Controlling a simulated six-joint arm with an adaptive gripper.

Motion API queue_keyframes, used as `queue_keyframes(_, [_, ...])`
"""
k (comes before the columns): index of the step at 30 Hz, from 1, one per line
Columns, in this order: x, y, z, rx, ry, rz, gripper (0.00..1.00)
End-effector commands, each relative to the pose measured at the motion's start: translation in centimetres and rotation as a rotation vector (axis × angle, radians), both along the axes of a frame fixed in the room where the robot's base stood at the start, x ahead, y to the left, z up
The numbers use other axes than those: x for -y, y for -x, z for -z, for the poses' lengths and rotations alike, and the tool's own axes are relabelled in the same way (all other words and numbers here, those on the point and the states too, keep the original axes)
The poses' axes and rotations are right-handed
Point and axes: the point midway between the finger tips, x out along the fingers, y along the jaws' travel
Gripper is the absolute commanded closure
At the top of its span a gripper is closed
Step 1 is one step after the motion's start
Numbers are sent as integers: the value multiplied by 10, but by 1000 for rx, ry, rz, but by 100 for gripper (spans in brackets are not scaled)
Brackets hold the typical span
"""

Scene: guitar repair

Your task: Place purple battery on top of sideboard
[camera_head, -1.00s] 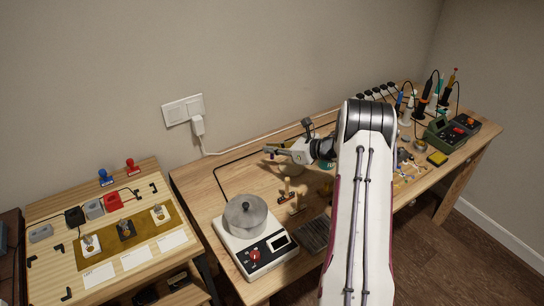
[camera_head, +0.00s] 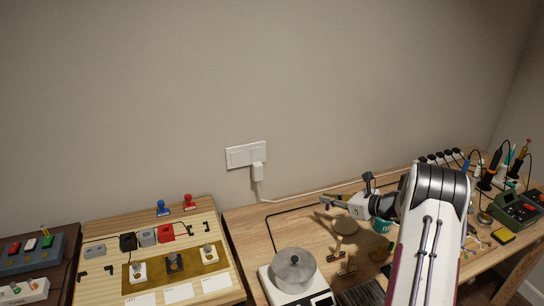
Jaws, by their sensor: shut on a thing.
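My gripper (camera_head: 330,202) is at the right of the middle, above the wooden workbench (camera_head: 256,227), with its fingers pointing left. It is shut on the purple battery, which is very small here and largely hidden by the fingers; its colour is hard to make out. The gripper is clear of the things around it. A dark brown piece of furniture (camera_head: 62,284) at the far left edge may be the sideboard; I cannot be sure. Only part of its top shows.
A hot plate with a metal pot (camera_head: 294,270) stands below my gripper. A light wooden board (camera_head: 95,231) with stamps and sockets lies left of the bench. A grey switch box (camera_head: 30,252) and a white box (camera_head: 25,291) occupy the dark furniture. Soldering tools crowd the right.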

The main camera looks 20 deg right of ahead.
Motion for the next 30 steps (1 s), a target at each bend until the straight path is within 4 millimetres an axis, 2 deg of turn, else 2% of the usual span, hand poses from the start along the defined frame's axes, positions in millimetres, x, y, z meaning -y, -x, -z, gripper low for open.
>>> queue_keyframes(9, [1,-1,0,1,0,-9,100])
queue_keyframes(17, [-4,9,13,-2,-3,21,100])
queue_keyframes(23, [-18,22,15,-1,-2,56,100])
queue_keyframes(30, [-44,37,8,-1,-1,91,100])
